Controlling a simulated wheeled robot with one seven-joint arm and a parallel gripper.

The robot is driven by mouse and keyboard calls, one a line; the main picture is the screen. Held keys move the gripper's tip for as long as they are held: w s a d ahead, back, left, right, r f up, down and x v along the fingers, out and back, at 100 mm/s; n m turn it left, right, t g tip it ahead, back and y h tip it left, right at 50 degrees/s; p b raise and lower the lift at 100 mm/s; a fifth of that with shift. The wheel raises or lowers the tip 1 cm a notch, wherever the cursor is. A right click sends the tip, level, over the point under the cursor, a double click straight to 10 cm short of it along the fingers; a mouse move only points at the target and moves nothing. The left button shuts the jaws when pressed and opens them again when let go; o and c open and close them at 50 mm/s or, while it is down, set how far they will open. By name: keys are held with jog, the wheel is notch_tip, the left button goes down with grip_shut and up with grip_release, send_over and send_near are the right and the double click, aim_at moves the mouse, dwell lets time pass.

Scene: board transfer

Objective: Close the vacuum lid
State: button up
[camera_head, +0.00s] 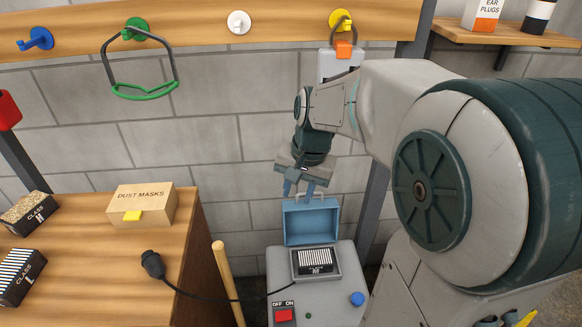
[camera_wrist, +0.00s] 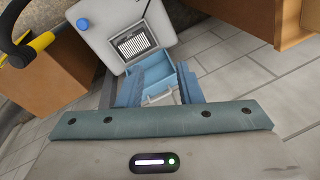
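The grey vacuum (camera_head: 335,310) stands on the floor at the lower middle, and its blue lid (camera_head: 311,222) is open and upright. A filter labelled "CLASS" (camera_head: 315,261) lies in the opening in front of the lid. My gripper (camera_head: 300,189) is just above the lid's top edge, pointing down, its two blue fingers apart. In the wrist view, the open lid (camera_wrist: 157,84) shows between and beyond the fingers of my gripper (camera_wrist: 160,88), with the filter (camera_wrist: 133,44) past it. I cannot tell whether the fingers touch the lid's handle.
A wooden bench (camera_head: 100,220) at left holds a dust masks box (camera_head: 142,203) and more filter boxes. A black plug (camera_head: 152,264) with a cable runs to the vacuum. A wooden handle (camera_head: 227,282) stands between. A red switch (camera_head: 283,315) and blue knob (camera_head: 357,299) sit on the vacuum.

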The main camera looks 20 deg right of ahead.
jog(key=w+d+f+m+g+p, duration=0.1)
jog(key=w+d+f+m, duration=0.35)
jog(key=w, duration=0.45)
jog(key=w+d+f+m+g+h+p, duration=0.1)
jog(key=w+d+f+m, duration=0.3)
jog(key=w, duration=0.5)
jog(key=w+d+f+m+p, duration=0.25)
jog(key=w+f+m, duration=0.25)
jog(key=w, duration=0.4)
jog(key=f, duration=0.8)
jog(key=s+f+p, duration=0.1)
jog(key=f, duration=0.4)
jog(key=shift+d, duration=0.25)
jog(key=shift+c, duration=0.2)
jog(key=shift+r, duration=0.1)
grip_shut()
